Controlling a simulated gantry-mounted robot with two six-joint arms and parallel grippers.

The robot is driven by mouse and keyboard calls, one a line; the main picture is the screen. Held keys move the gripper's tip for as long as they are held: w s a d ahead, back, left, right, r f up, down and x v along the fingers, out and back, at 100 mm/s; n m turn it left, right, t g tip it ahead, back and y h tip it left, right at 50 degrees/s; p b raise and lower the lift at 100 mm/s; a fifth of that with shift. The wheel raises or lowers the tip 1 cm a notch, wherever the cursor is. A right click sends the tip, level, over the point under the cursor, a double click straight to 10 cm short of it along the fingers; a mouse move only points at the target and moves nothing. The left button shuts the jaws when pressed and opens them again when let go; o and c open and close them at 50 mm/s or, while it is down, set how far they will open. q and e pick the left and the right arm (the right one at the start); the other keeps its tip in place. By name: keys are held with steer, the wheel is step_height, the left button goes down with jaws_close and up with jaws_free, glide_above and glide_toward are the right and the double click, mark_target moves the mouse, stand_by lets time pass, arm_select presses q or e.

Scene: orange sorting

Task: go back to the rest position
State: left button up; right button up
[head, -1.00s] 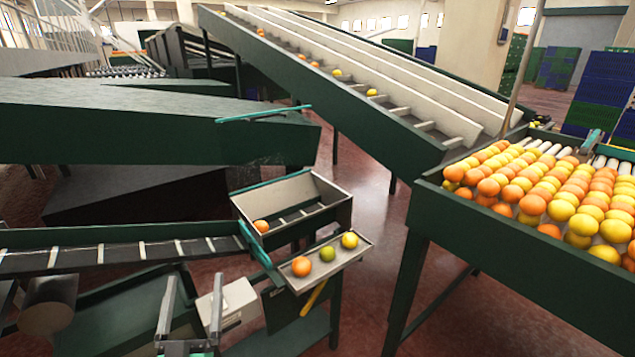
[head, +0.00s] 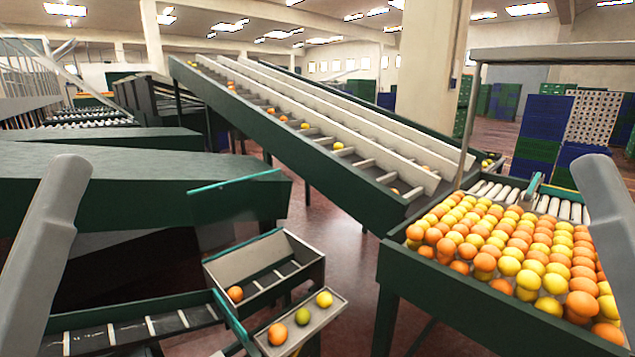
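Grey links of my two arms stand at the left and right edges of the head view. Both grippers are out of frame, so their fingers are hidden from me. A small tray (head: 327,312) at the bottom centre bears an orange fruit (head: 277,334), a greenish fruit (head: 302,316) and a yellow fruit (head: 324,299) in a row. Beside it, an open bin (head: 243,267) has one orange fruit (head: 235,294) in it.
A large green-sided table (head: 450,290) full of orange and yellow fruit fills the right. An inclined conveyor (head: 300,155) with scattered fruit rises behind. A dark slatted belt (head: 130,328) lies at lower left. Crate stacks (head: 540,130) stand at the back right.

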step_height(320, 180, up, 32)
steer(key=p, duration=2.9)
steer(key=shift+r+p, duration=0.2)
steer(key=shift+p, duration=0.2)
